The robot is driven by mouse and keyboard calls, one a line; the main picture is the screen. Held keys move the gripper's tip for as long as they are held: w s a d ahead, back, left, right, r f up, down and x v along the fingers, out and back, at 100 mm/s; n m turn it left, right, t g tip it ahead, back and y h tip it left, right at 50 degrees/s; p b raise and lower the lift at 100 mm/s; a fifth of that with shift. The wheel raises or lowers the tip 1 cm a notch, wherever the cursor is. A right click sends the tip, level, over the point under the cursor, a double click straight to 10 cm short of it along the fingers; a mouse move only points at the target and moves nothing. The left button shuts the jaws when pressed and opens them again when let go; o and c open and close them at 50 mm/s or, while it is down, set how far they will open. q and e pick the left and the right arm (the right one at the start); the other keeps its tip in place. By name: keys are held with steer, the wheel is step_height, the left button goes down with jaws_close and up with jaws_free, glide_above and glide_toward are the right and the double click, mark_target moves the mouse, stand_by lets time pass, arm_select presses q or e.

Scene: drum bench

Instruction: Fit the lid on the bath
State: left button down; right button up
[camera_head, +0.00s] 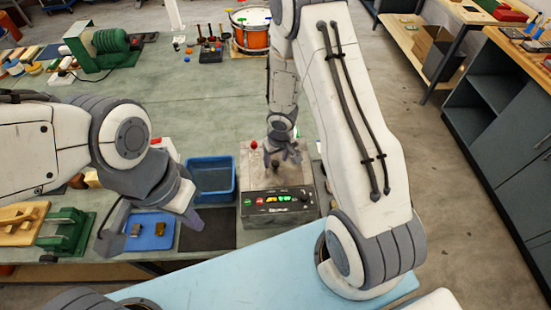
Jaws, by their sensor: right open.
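The bath (283,207) is a box with a dark front panel, lit green and orange digits, and green and red buttons. It stands at the bench's front edge. Its top is a flat grey plate (255,172); I cannot tell how much of this is the lid. A small red knob (254,145) shows at its back left. My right gripper (283,158) is open, pointing down over the top, close to a small dark knob; I cannot tell if they touch. My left gripper (150,234) is open and empty above a blue tray.
An empty blue bin (210,192) stands just left of the bath. The blue tray (150,219) holds small metal pieces, beside a dark mat (208,238). A green vise (66,229) is at left. A drum (252,38) and green machine (105,48) stand behind. The mid-bench is clear.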

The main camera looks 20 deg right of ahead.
step_height(320, 180, up, 7)
steer(key=s+p, duration=0.1)
steer(key=p, duration=0.4)
step_height(320, 180, up, 8)
steer(key=f+n+h, duration=0.1)
glide_above(277, 171)
steer(key=a, duration=0.3)
steer(key=s+a+r+n, duration=0.1)
steer(key=s+a+r, duration=0.45)
steer(key=r, duration=0.25)
steer(key=s+a+r+n+g+y, duration=0.1)
steer(key=s+a+r+n, duration=0.1)
steer(key=s, duration=0.6)
steer(key=s+a+r+n, duration=0.2)
steer(key=s+a+r, duration=0.1)
steer(key=s+r, duration=0.4)
steer(key=shift+s+a+g+y, duration=0.4)
steer(key=shift+s, duration=0.75)
steer(key=shift+f+b, duration=0.15)
steer(key=shift+b, duration=0.2)
step_height(277, 171, down, 19)
steer(key=b, duration=1.8)
steer(key=shift+b, duration=0.35)
steer(key=shift+r, duration=0.2)
